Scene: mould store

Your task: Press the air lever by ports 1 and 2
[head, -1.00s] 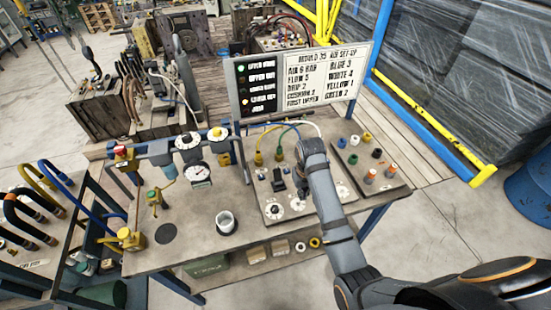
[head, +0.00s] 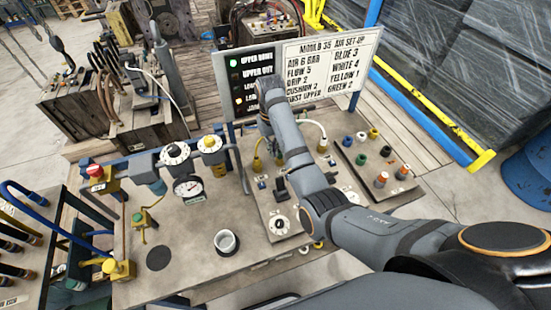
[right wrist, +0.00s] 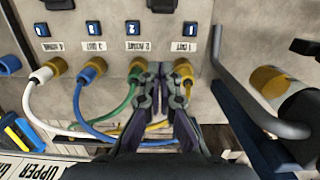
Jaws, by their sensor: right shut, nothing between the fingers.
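The port panel (head: 266,218) lies on the bench. In the right wrist view its ports show upside down: white hose (right wrist: 40,75) at 4, blue hose (right wrist: 90,72) at 3, green hose (right wrist: 136,68) at 2, yellow hose (right wrist: 183,70) at 1. A black lever (right wrist: 162,5) is cut by the top edge between labels 2 and 1; a black lever also stands on the panel in the head view (head: 281,188). My right gripper (right wrist: 160,70) is shut and empty, its tips between the port 2 and 1 fittings, apart from the lever. Contact with fittings is unclear. My left gripper is out of view.
The set-up sign (head: 327,65) stands behind the panel, close to my right wrist. A grey bent bar (right wrist: 245,90) and a brass-ended cylinder (right wrist: 280,85) are beside port 1.

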